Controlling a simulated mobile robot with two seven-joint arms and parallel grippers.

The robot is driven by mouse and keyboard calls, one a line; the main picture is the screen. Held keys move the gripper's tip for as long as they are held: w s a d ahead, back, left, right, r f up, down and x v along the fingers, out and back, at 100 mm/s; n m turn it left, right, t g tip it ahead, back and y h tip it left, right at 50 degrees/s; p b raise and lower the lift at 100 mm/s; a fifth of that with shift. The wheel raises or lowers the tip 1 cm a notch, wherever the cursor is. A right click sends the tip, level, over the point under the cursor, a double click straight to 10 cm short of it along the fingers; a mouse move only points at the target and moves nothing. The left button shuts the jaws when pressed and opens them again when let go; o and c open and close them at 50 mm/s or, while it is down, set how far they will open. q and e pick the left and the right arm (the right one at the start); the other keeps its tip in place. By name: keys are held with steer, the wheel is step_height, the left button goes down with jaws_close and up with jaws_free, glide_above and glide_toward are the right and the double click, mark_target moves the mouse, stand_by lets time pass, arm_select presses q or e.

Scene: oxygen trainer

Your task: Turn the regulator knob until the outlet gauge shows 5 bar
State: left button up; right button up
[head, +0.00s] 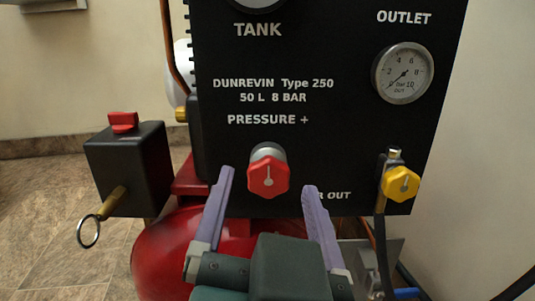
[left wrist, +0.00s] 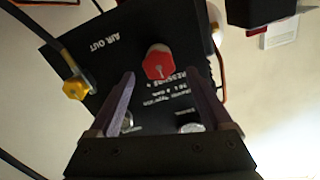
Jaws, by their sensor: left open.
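The red regulator knob (head: 268,178) with a white pointer mark sits on the black panel (head: 310,150) under "PRESSURE +". The mark points about straight down in the head view. The outlet gauge (head: 403,73) is at the panel's upper right; its needle points to the lower left, near the bottom of the scale. My left gripper (head: 268,180) is open and empty, its two purple fingers pointing at the panel on either side of the knob, apart from it. The left wrist view shows the knob (left wrist: 158,62) between the fingertips (left wrist: 159,70). My right gripper is not in view.
A yellow knob (head: 400,183) with a hose is at the panel's lower right. A black box (head: 128,165) with a red switch and a ring pull stands at left. The red tank (head: 170,250) lies below. The tank gauge (head: 258,3) is mostly cut off.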

mark_target(270, 177)
arm_select(q)
steer(key=shift+w, duration=1.5)
jaws_close()
